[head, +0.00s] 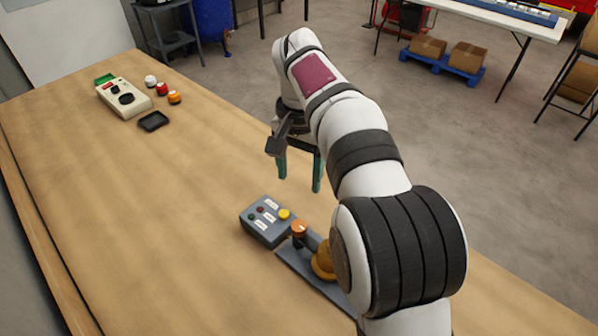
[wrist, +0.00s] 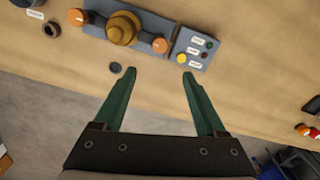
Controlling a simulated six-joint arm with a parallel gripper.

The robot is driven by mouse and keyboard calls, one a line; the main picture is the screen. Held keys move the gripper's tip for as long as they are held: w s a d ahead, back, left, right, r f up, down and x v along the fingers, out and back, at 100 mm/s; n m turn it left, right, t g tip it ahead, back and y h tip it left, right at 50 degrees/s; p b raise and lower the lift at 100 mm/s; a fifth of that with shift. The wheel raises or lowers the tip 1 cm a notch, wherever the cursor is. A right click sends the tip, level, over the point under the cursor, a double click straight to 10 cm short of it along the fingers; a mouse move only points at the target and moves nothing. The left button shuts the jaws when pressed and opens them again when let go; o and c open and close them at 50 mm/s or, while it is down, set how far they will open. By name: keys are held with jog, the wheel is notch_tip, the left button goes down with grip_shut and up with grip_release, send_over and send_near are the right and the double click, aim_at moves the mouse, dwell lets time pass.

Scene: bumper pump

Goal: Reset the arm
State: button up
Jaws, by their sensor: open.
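My gripper (head: 300,172) hangs over the right edge of the wooden table in the head view, pointing down. Its two green fingers are apart with nothing between them; they also show in the wrist view (wrist: 158,80). My arm rises from the lower right and bends over the table. A grey control box (head: 266,222) with a yellow button and small dark and red buttons sits on the table below my gripper. Beside it is a grey plate (head: 300,266) bearing an orange-brown pump (head: 323,262) with orange knobs, partly hidden by my arm. My gripper touches none of these.
At the table's far end stand a beige device (head: 124,98), a black tray (head: 153,121) and white, red (head: 162,89) and orange knobs. In the wrist view a small dark disc (wrist: 116,67) and a dark ring (wrist: 52,30) lie near the pump. The table's left and middle are clear.

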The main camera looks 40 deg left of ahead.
jog(key=s+d+r+m, duration=0.1)
jog(key=d+r+m, duration=0.1)
jog(key=d, duration=1.1)
jog(key=s+d+r+m, duration=0.1)
jog(key=d+r+m, duration=0.1)
jog(key=d, duration=1)
jog(key=s+d+f+m+y, duration=0.1)
jog(key=s+d+f+m, duration=0.3)
jog(key=s+d, duration=0.7)
jog(key=s+f, duration=0.2)
jog(key=s, duration=0.1)
jog(key=shift+s+f+y, duration=0.15)
jog(key=shift+f+y, duration=0.15)
jog(key=shift+y, duration=0.1)
